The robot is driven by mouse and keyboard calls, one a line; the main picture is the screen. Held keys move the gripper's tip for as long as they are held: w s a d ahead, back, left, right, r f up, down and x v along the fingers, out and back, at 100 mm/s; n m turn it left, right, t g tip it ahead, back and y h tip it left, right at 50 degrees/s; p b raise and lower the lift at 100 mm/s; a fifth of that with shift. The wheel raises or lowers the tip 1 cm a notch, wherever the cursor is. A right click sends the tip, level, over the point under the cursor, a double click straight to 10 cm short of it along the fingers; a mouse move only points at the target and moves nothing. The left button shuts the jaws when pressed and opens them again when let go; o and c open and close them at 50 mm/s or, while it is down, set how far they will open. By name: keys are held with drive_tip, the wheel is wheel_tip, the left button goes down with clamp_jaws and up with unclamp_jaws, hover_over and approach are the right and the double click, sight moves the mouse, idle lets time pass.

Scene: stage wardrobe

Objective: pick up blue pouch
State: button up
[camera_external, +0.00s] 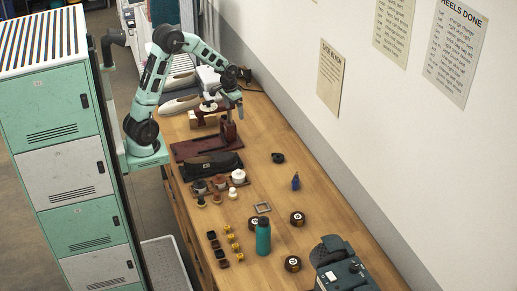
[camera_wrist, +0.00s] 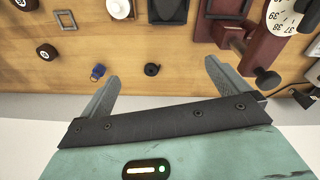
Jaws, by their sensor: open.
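The blue pouch (camera_external: 295,182) looks like a small upright blue item with a dark top, standing on the wooden workbench right of centre. My gripper (camera_external: 239,110) is over the far part of the bench, well behind the pouch. In the wrist view my gripper (camera_wrist: 162,72) has its two fingers wide apart, with nothing held between them.
A black coil (camera_external: 278,157) lies between my gripper and the pouch. A dark red stand (camera_external: 228,132) is below my gripper. Dark round tins (camera_external: 297,218), a teal bottle (camera_external: 263,238) and a square frame (camera_external: 262,208) stand nearer. The wall (camera_external: 330,115) borders the bench's right.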

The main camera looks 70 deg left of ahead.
drive_tip(key=s+a+f+n+b, duration=0.1)
drive_tip(key=s+a, duration=0.2)
drive_tip(key=s, duration=0.3)
drive_tip(key=s+a+f+n+y+b, duration=0.1)
drive_tip(key=s+a+b, duration=0.1)
drive_tip(key=s, duration=0.3)
drive_tip(key=shift+s+a+g, duration=0.35)
drive_tip(key=shift+a+g, duration=0.05)
drive_tip(key=shift+a, duration=0.15)
drive_tip(key=s+f+n+b, duration=0.1)
drive_tip(key=s, duration=0.3)
drive_tip(key=s+f+n+b, duration=0.1)
drive_tip(key=s, duration=0.4)
drive_tip(key=s+a+f+n+b, duration=0.1)
drive_tip(key=s, duration=0.4)
drive_tip(key=shift+s+g, duration=0.2)
drive_tip(key=shift+g, duration=0.1)
drive_tip(key=shift+c, duration=0.9)
drive_tip(key=shift+s+d+f, duration=0.1)
drive_tip(key=shift+s, duration=0.25)
drive_tip(key=c, duration=1.3)
drive_tip(key=shift+c, duration=0.2)
